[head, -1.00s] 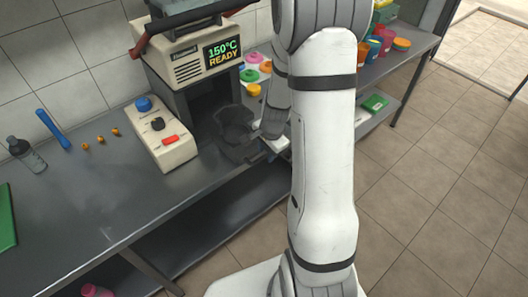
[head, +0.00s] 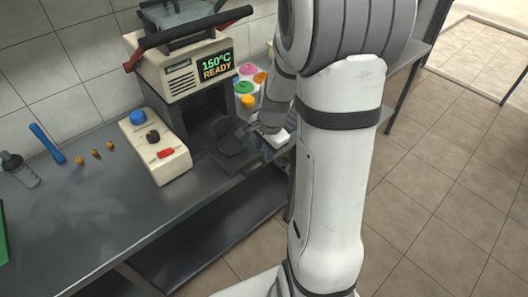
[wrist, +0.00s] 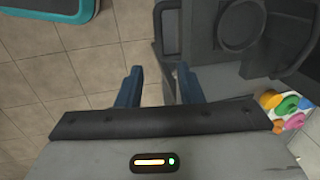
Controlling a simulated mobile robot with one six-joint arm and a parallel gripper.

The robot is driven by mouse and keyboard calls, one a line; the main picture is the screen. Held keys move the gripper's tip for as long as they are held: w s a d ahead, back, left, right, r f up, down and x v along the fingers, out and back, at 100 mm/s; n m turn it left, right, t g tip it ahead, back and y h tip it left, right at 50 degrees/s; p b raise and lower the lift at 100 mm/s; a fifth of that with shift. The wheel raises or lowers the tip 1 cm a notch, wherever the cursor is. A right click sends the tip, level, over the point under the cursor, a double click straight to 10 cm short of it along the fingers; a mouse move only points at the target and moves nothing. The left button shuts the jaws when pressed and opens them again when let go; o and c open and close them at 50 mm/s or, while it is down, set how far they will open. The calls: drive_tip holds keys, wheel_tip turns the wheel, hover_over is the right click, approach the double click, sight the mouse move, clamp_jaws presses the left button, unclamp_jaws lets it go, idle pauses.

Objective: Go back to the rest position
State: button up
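My gripper (wrist: 160,88) is open in the wrist view, with two blue fingers apart and only floor and a dark edge between them. In the head view my gripper (head: 268,146) is small and partly hidden by my own arm. It is just right of the dark round holder (head: 231,138) at the front of the press machine (head: 180,72). In the wrist view the holder (wrist: 243,25) lies ahead and to the right of the fingers. I cannot tell from the head view whether the fingers touch it.
A control box (head: 154,147) with blue and black knobs and a red switch stands on the metal counter (head: 90,225). A bottle (head: 20,170), a blue tool (head: 47,143) and small orange pieces (head: 95,154) lie left. Coloured round items (head: 247,86) sit right of the machine. Tiled floor is clear at right.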

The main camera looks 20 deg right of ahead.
idle(0.4)
drive_tip(key=s+a+r+n, duration=0.4)
drive_tip(key=s+r+n, duration=0.3)
drive_tip(key=s, duration=0.1)
drive_tip(key=s+a+r+n+t, duration=0.1)
drive_tip(key=s+a+r+n, duration=0.3)
drive_tip(key=s+r+n, duration=0.3)
drive_tip(key=shift+s+a+r+h, duration=0.2)
drive_tip(key=shift+s+a+h, duration=0.1)
drive_tip(key=shift+s, duration=0.15)
